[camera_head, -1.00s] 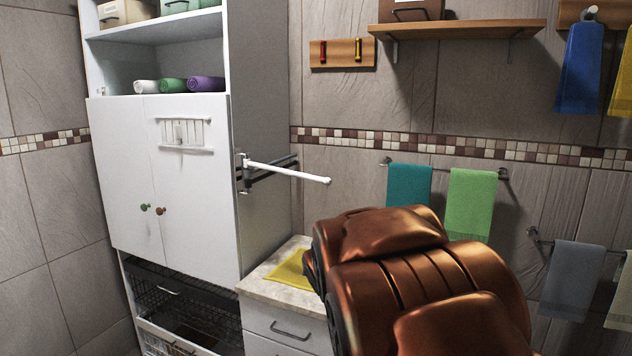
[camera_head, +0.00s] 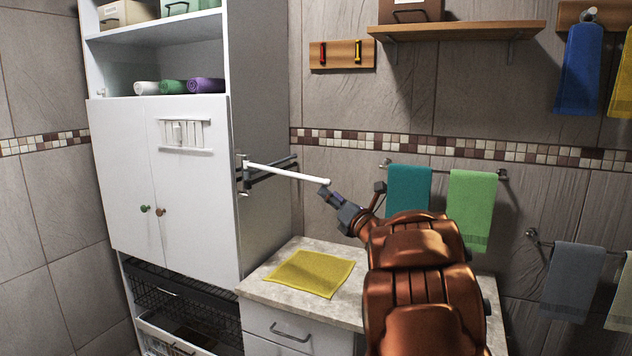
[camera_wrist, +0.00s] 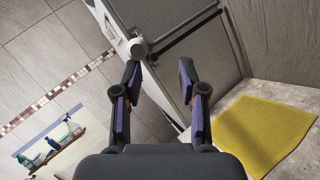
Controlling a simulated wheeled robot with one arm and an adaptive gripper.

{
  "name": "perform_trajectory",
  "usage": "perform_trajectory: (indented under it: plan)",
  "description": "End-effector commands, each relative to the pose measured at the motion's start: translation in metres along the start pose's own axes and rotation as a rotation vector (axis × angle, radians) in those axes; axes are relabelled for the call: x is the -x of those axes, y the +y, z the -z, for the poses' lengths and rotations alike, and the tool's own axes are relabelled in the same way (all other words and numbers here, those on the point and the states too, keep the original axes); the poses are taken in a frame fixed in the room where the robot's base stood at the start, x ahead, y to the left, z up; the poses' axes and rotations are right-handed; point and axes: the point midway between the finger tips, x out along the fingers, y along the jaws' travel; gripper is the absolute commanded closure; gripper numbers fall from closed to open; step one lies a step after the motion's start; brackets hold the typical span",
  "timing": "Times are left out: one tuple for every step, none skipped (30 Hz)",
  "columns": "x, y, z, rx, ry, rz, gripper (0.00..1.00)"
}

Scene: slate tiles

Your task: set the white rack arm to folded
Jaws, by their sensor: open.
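The white rack arm (camera_head: 287,172) is a thin rod on the side of the white cabinet. It sticks out to the right, above the counter. Dark rack arms (camera_head: 270,174) sit beside it, closer to the cabinet side. My gripper (camera_head: 327,189) is at the free tip of the white arm in the head view, and it hides whether they touch. In the wrist view my gripper (camera_wrist: 158,84) is open with purple-padded fingers. The white arm's rounded end (camera_wrist: 138,47) shows just beyond the left fingertip, and nothing is clearly between the fingers.
A counter (camera_head: 258,286) with a yellow cloth (camera_head: 312,273) lies below the arm. Teal (camera_head: 408,190) and green (camera_head: 470,205) towels hang on the wall to the right. A wooden shelf (camera_head: 456,29) is above. The cabinet side (camera_head: 262,110) bounds the space on the left.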

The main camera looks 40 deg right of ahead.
Motion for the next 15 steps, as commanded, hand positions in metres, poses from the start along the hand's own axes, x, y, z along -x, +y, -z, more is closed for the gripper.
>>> perform_trajectory:
  plan:
    - [0.003, -0.003, -0.002, 0.041, -0.007, -0.033, 0.59]
    - [0.004, -0.002, -0.003, 0.065, -0.010, -0.056, 0.59]
    - [0.006, -0.001, -0.004, 0.096, -0.016, -0.087, 0.59]
    - [0.007, 0.000, -0.005, 0.119, -0.021, -0.105, 0.59]
    - [0.009, 0.001, -0.006, 0.138, -0.026, -0.125, 0.59]
    - [0.011, 0.003, -0.007, 0.162, -0.033, -0.150, 0.59]
    - [0.012, 0.003, -0.007, 0.179, -0.036, -0.164, 0.59]
    - [0.014, 0.004, -0.008, 0.193, -0.040, -0.178, 0.59]
    - [0.015, 0.005, -0.009, 0.210, -0.046, -0.195, 0.59]
    - [0.017, 0.006, -0.009, 0.220, -0.050, -0.205, 0.59]
    - [0.018, 0.006, -0.009, 0.228, -0.053, -0.214, 0.59]
    - [0.018, 0.006, -0.009, 0.237, -0.055, -0.222, 0.59]
    - [0.018, 0.007, -0.009, 0.241, -0.056, -0.226, 0.59]
    - [0.017, 0.007, -0.010, 0.244, -0.057, -0.230, 0.59]
    - [0.015, 0.009, -0.010, 0.245, -0.058, -0.233, 0.59]
